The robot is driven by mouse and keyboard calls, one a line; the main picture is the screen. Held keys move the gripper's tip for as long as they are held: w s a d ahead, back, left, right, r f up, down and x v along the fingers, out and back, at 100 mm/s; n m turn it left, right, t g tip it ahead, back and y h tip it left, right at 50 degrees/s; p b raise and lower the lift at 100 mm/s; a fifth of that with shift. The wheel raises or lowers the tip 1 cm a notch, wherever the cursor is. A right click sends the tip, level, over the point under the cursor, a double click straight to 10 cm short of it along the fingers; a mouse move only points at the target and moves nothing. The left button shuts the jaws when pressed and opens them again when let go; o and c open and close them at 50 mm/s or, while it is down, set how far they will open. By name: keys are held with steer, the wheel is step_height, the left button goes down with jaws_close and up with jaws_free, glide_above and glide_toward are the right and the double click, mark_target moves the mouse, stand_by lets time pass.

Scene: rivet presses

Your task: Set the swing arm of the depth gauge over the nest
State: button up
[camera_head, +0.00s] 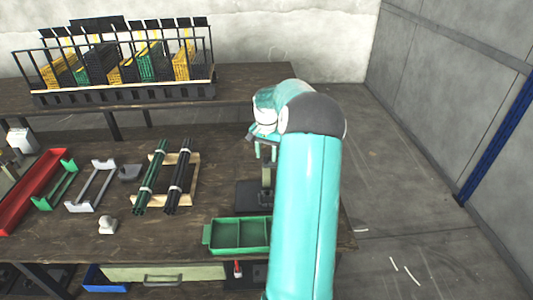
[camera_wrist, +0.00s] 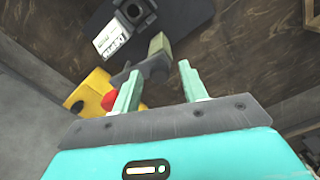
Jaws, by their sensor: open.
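In the wrist view my gripper (camera_wrist: 160,70) is open, with its two pale green fingers apart. A grey bar with an olive block (camera_wrist: 159,46) at its end shows just beyond and between the fingertips; it looks like the depth gauge's swing arm. I cannot tell whether a finger touches it. A dark base plate (camera_wrist: 185,18) lies beyond, with a black square-holed block (camera_wrist: 132,11), perhaps the nest. The olive block is apart from that hole in this view. In the head view a grey upright device (camera_head: 266,172) stands by the bench's right end, partly hidden by my arm.
A yellow part (camera_wrist: 90,92) with a red knob (camera_wrist: 109,101) is close to the left finger. A green divided tray (camera_head: 238,234) stands in front of the device. Bundled rods (camera_head: 151,178) lie to the left. A rack (camera_head: 130,92) stands on the rear bench.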

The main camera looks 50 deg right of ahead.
jaws_close()
steer(key=shift+r+m, duration=0.1)
steer(key=shift+m, duration=0.2)
steer(key=m, duration=0.2)
steer(key=shift+m, duration=0.4)
steer(key=m, duration=0.4)
steer(key=shift+m, duration=0.3)
steer(key=m, duration=0.7)
steer(key=shift+m, duration=0.4)
